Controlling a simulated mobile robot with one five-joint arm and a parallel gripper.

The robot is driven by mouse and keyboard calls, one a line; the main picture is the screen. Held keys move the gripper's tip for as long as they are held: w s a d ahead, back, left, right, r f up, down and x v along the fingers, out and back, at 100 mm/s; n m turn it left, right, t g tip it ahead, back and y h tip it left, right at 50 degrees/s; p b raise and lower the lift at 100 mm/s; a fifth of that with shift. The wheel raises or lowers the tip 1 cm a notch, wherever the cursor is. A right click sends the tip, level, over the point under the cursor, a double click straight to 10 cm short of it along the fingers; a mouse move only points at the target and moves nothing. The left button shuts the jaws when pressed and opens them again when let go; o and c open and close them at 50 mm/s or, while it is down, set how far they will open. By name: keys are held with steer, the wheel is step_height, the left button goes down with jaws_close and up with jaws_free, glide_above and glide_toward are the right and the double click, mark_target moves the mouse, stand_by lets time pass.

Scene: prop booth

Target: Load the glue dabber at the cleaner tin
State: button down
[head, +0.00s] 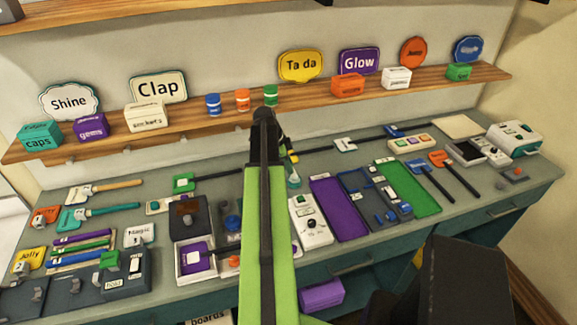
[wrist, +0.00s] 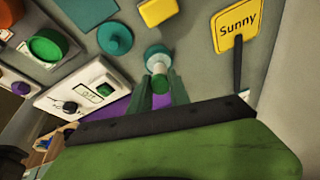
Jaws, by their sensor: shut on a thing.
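In the wrist view my gripper (wrist: 161,80) is shut on a small green-ended thing (wrist: 160,84), which I take to be the glue dabber. Its far end lines up with a round white and teal thing (wrist: 157,54), possibly the cleaner tin. I cannot tell whether they touch or are one piece. In the head view my arm hides most of my gripper. A small teal thing with a pale top (head: 294,181) shows just right of the arm on the counter. No label reading cleaner is legible.
A white device with a dial (head: 311,222) and a purple mat (head: 338,207) lie close to the right. In the wrist view a teal round piece (wrist: 115,39), a yellow block (wrist: 158,12) and a yellow Sunny sign (wrist: 236,28) stand nearby. A shelf (head: 190,127) runs behind.

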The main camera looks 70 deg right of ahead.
step_height(320, 180, up, 7)
steer(key=p, duration=0.5)
steer(key=shift+f+p, duration=0.2)
steer(key=shift+p, duration=0.2)
steer(key=shift+f, duration=0.1)
